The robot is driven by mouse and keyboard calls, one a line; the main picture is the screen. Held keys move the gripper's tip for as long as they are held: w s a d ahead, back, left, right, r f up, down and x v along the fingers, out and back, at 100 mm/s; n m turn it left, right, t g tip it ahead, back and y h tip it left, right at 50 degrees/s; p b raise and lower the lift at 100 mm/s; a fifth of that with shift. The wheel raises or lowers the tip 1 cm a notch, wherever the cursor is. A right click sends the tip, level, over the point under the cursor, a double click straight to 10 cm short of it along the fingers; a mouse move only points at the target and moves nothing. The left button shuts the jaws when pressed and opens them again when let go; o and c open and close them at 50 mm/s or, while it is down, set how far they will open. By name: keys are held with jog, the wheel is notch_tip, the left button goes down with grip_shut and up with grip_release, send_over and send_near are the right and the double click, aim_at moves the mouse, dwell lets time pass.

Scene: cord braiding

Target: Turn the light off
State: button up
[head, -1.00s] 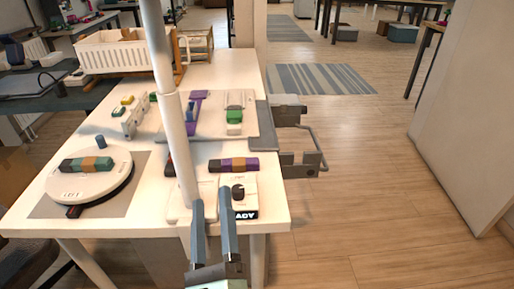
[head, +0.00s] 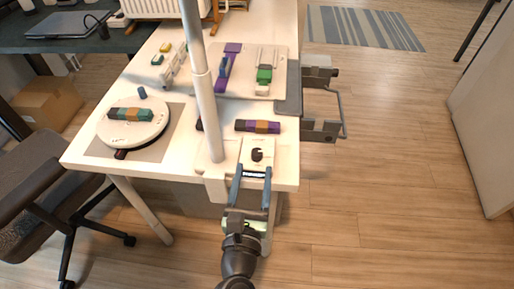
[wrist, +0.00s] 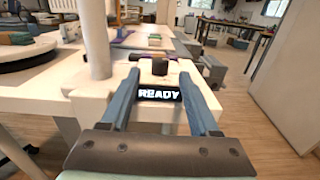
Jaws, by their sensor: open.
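A pale box (head: 258,143) with a dark knob (head: 257,154) on top stands at the table's front edge, right of a white pole (head: 203,90). In the wrist view the knob (wrist: 160,66) is ahead of my gripper (wrist: 160,76), between the fingertips in the picture. A black sign (wrist: 159,94) with bright letters "READY" is on the box's front. In the head view my gripper (head: 252,172) is open and empty at the near side of the box. I cannot tell whether the fingers touch it. No lamp head is visible.
The white table (head: 90,150) holds a round turntable (head: 133,122) with a coloured block, a purple-and-orange block (head: 257,126) behind the box, and several small parts. A metal handle frame (head: 338,112) juts from the right edge. A chair (head: 45,180) stands left; floor is free at right.

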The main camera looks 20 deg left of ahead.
aim_at(256, 158)
jog(key=shift+x, duration=3.15)
grip_shut()
